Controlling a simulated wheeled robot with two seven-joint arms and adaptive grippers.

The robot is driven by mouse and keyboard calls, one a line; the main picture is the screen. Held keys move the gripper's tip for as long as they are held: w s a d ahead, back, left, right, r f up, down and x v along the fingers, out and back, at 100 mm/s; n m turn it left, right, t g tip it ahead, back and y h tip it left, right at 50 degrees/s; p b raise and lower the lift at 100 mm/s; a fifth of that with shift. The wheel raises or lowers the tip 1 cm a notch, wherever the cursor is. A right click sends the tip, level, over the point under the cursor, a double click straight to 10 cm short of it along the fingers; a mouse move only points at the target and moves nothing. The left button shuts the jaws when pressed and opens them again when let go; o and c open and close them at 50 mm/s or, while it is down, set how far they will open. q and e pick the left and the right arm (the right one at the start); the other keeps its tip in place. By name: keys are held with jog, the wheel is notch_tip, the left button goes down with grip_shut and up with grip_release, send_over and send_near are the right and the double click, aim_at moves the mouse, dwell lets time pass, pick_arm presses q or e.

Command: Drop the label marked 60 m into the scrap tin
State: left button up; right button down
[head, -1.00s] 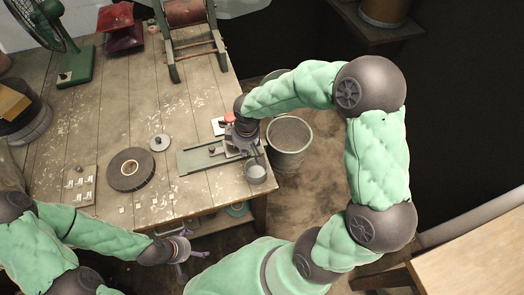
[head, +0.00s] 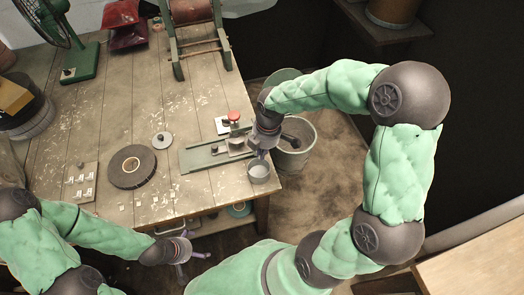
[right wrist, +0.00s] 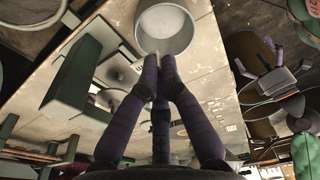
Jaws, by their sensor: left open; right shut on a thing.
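The scrap tin, a small grey cup (head: 259,173), stands upright at the table's near right corner. My right gripper (head: 263,153) is just behind and above it in the head view. In the right wrist view the tin (right wrist: 166,45) is at the top middle, and the fingertips (right wrist: 160,66) overlap its rim. That gripper is shut on a label, of which only a small pale sliver (right wrist: 154,58) shows between the tips. Its marking cannot be read. My left gripper (head: 187,252) is open and empty, off the table's front edge.
Several small pale labels (head: 138,204) lie along the table front, near a dark tape roll (head: 132,167) and a board with pale pieces (head: 80,181). A green metal fixture (head: 203,159) and a red button (head: 233,116) are left of my right gripper. A bucket (head: 296,150) stands beyond the table's edge.

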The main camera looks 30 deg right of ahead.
jog(key=shift+f+b, duration=1.85)
jog(key=shift+f, duration=0.6)
jog(key=c, duration=1.4)
grip_release()
jog(key=shift+o, duration=0.2)
jog(key=shift+r, duration=0.15)
notch_tip(320, 180, up, 12)
jog(key=d, duration=0.1)
jog(key=shift+s+d, duration=0.15)
jog(key=shift+d, duration=0.05)
jog(key=shift+f, duration=0.2)
